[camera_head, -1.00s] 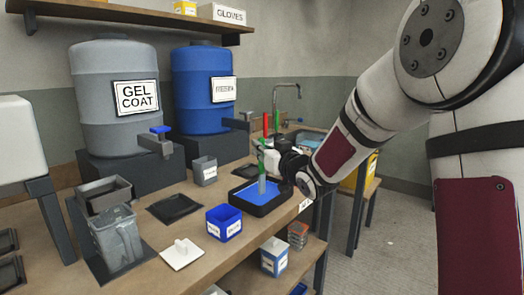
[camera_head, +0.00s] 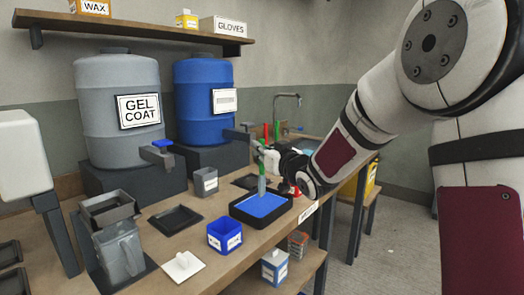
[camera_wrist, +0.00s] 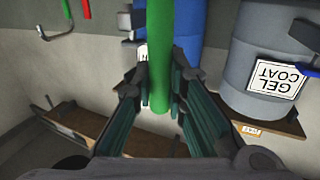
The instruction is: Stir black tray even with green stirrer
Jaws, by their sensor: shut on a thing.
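The black tray (camera_head: 238,213) sits on the bench and holds a flat blue layer (camera_head: 262,204). The green stirrer (camera_head: 262,168) stands nearly upright over the tray, its pale lower end reaching the blue layer. Whether its tip is in the blue or just above it I cannot tell. My gripper (camera_head: 272,160) is shut on the stirrer from the right, above the tray's far side. In the wrist view the green handle (camera_wrist: 160,55) stands between my gripper's fingers (camera_wrist: 165,95); the tray is out of that view.
A blue box (camera_head: 224,236) and a white lidded square (camera_head: 183,266) lie in front. A grey cup (camera_head: 206,182) and black trays (camera_head: 174,220) stand to the left. Gel coat (camera_head: 118,105) and blue (camera_head: 204,100) drums stand behind. A sink tap (camera_head: 288,97) is at the back.

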